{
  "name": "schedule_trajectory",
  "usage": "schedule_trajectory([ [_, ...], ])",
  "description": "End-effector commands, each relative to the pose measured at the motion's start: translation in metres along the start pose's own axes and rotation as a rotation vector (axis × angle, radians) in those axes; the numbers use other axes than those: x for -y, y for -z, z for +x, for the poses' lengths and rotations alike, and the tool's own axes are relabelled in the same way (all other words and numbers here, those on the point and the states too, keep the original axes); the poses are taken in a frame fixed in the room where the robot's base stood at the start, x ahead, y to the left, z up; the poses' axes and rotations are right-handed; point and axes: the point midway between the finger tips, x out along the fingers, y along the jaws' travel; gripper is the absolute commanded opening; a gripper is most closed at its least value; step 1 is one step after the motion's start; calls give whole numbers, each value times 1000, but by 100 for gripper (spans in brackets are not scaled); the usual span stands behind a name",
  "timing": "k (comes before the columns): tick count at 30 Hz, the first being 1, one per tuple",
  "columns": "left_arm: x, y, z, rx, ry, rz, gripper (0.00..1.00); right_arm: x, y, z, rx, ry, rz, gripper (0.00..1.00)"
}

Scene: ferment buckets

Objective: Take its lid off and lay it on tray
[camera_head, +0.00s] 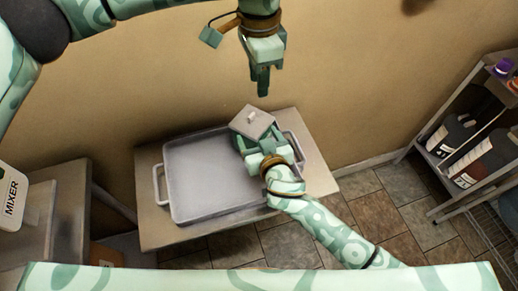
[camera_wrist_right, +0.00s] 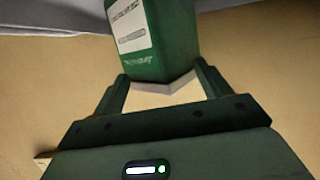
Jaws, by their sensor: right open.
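A grey square lid (camera_head: 247,125) with a small pale knob tops a container over the far right corner of the grey tray (camera_head: 205,170). The container's side shows as a green box (camera_wrist_right: 165,62) with a white label in the right wrist view. My right gripper (camera_head: 252,140) reaches it from the near right side. Its open jaws (camera_wrist_right: 163,92) are either side of the box. Contact cannot be told. My left gripper (camera_head: 260,88) points down above the lid, clear of it and empty. Whether its fingers are apart cannot be told.
The tray, bare in its middle and left, lies on a small tan table (camera_head: 150,235). A shelf (camera_head: 440,150) with dark bottles stands at the right. The wall is close behind.

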Motion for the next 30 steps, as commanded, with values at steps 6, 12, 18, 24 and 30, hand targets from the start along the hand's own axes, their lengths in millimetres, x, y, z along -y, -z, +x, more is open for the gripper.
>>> schedule_trajectory([
  [6,0,0,0,0,0,0,34,0,0,0,0,-1,0,8],
  [12,0,0,0,0,0,0,34,0,0,0,0,-1,0,0],
  [18,0,0,0,0,0,0,34,0,0,0,0,-1,0,0],
  [24,0,0,0,0,0,0,34,0,0,0,0,-1,0,0],
  [30,0,0,0,0,0,0,34,0,0,0,0,-1,0,0],
])
